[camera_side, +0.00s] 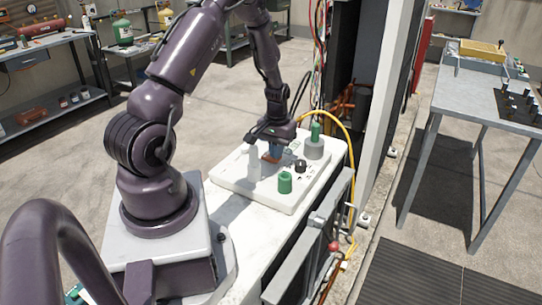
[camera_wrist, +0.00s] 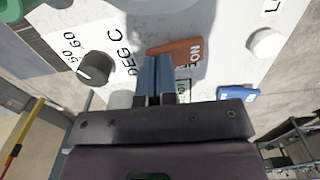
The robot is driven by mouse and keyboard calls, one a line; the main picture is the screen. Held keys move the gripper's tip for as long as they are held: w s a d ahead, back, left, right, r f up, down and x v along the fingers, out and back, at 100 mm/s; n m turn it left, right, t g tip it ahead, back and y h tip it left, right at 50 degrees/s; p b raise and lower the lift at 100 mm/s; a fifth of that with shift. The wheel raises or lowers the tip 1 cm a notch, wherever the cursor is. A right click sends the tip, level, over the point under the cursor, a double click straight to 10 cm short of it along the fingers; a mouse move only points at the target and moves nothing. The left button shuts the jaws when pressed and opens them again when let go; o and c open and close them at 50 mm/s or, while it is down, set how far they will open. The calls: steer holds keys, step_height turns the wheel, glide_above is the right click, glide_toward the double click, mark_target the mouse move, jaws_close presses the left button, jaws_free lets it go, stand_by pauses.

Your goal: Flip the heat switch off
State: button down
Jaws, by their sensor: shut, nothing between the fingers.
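A white control panel (camera_side: 235,181) lies on the bench in front of my arm. In the wrist view an orange-brown switch (camera_wrist: 175,51) with partly hidden white lettering sits on it; it also shows in the side view (camera_side: 268,158). A blue switch (camera_wrist: 237,94) is to its right. I cannot read a heat label on either. My gripper (camera_wrist: 155,58) has its blue fingers closed together and empty, with the tips at the orange-brown switch's near edge. Whether they touch it I cannot tell. In the side view my gripper (camera_side: 275,150) points down at the panel.
A black knob (camera_wrist: 96,67) beside "DEG C" print is left of the fingers. A white knob (camera_wrist: 265,42) is at the right. A green knob (camera_side: 285,183) and a grey cylinder with a green top (camera_side: 314,148) stand close by. A yellow hose (camera_side: 350,150) curves behind the panel.

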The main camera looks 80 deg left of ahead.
mark_target(272, 167)
steer(key=shift+f, duration=0.25)
steer(key=shift+r, duration=3.55)
steer(key=shift+s+d, duration=0.15)
steer(key=s+d+r+m+t, duration=0.2)
steer(key=s+d+r+m, duration=0.2)
steer(key=d+r, duration=0.7)
steer(key=s+d+r+m+t, duration=0.3)
steer(key=s+d+r+m, duration=0.1)
steer(key=d+r, duration=0.8)
steer(key=d+m, duration=0.1)
steer(key=d, duration=0.2)
steer(key=shift+t, duration=0.3)
